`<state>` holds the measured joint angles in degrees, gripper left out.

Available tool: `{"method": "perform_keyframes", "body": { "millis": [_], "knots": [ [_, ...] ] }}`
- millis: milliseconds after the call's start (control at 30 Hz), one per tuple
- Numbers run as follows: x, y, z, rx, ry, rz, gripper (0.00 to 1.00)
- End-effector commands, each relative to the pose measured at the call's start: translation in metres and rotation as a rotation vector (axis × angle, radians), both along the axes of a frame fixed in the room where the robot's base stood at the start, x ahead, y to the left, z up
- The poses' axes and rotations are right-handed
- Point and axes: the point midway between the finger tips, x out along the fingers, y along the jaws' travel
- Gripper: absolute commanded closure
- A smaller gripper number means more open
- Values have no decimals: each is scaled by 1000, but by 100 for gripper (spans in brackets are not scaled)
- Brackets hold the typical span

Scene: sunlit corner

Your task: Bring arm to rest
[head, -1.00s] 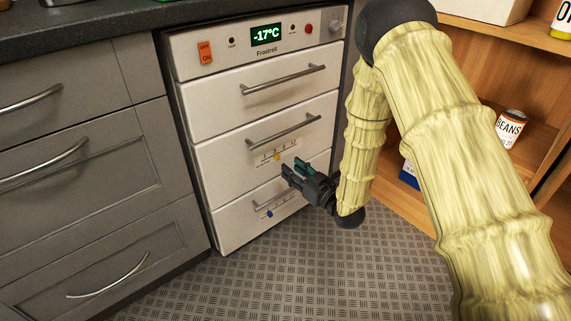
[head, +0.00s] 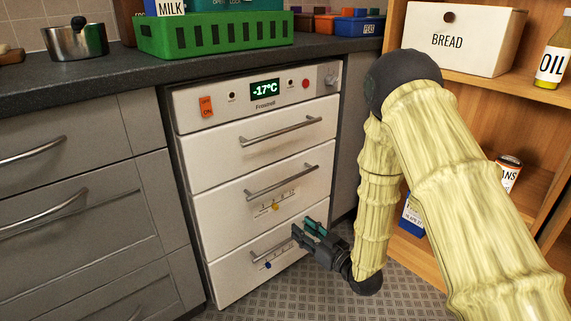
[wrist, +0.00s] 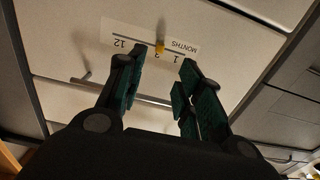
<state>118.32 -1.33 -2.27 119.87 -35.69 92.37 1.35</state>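My gripper (head: 303,231) is in front of the lower drawers of the white freezer (head: 215,194) in the head view, at the right end of the bottom drawer's handle. In the wrist view my gripper (wrist: 162,75) has its two green-padded fingers spread apart, with nothing between them. Beyond the fingers a drawer front shows a months scale (wrist: 115,38) with a yellow marker (wrist: 160,47). Whether a finger touches the freezer cannot be told. All the freezer drawers look closed. My arm hangs down on the right of the freezer.
A dark counter (head: 120,72) runs above, with a green crate (head: 215,36) and a metal pot (head: 78,43). Grey drawers (head: 75,160) stand left. A wooden shelf (head: 545,105) at right holds a bread box (head: 463,50), an oil bottle (head: 553,55) and a can (head: 509,172). Floor is clear.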

Motion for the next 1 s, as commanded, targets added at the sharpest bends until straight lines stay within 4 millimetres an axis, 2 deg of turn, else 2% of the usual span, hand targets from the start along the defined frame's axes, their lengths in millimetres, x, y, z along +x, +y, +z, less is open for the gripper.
{"method": "perform_keyframes", "body": {
  "millis": [67, 167, 267, 367, 500, 567, 700, 833, 1000],
  "knots": [
    [-6, -3, -11, -13, 39, -18, 64],
    [-22, -13, -40, -49, 140, -65, 64],
    [-51, -28, -82, -100, 293, -132, 64],
    [-88, -45, -123, -156, 459, -199, 64],
    [-151, -66, -170, -227, 685, -280, 64],
    [-180, -75, -187, -256, 781, -312, 64],
    [-254, -93, -215, -320, 1001, -378, 64],
    [-321, -107, -229, -371, 1191, -431, 64],
    [-397, -118, -233, -424, 1398, -482, 64]
  ]
}}
